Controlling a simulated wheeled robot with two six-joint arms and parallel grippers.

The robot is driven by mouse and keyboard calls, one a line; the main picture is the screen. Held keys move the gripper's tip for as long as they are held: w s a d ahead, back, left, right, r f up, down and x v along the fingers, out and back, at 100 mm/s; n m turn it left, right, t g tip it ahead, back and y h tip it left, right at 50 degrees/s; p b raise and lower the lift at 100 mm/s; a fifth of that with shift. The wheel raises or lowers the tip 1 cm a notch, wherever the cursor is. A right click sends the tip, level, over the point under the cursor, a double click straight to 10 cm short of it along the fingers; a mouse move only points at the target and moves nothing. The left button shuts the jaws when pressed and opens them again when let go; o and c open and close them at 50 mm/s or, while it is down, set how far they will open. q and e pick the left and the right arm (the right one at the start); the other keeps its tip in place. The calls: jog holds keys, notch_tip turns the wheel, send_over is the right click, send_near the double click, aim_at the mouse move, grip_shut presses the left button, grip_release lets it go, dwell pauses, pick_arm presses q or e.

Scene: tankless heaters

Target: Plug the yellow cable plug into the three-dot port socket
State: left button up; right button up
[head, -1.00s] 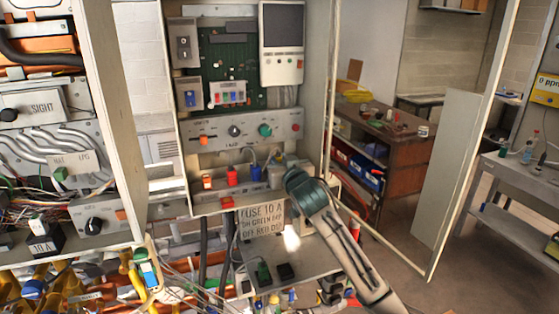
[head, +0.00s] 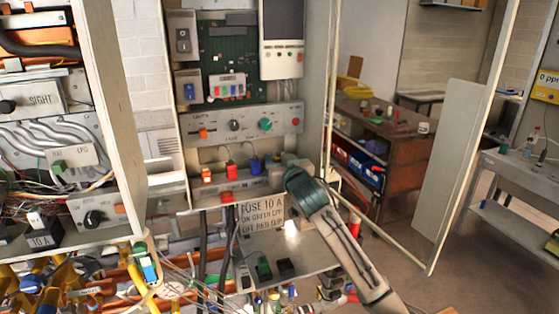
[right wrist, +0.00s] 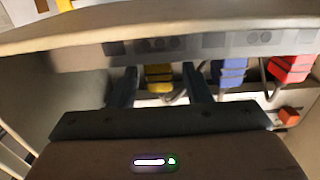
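The yellow cable plug (right wrist: 158,79) shows in the right wrist view, between and just beyond the fingers of my right gripper (right wrist: 160,88). The fingers stand apart, with a visible gap on each side of the plug. A grey strip with dark port markings (right wrist: 190,43) runs above the plugs. A group of round dots (right wrist: 161,44) sits above the yellow plug; their exact count is too blurred to tell. In the head view, my right gripper (head: 284,162) is inside the cabinet's lower right, and the yellow plug is hidden there. My left gripper is not in view.
A blue plug (head: 255,165) and a red plug (head: 231,169) stand left of my right gripper, close beside it. An orange block (head: 207,174) is further left. The control panel (head: 248,123) is above. The open cabinet door (head: 455,170) stands to the right.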

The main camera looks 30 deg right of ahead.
jog(key=shift+s+a+f+b, duration=0.1)
jog(key=shift+s+b, duration=0.25)
jog(key=shift+s, duration=0.1)
jog(key=b+v, duration=0.4)
jog(key=v, duration=0.6)
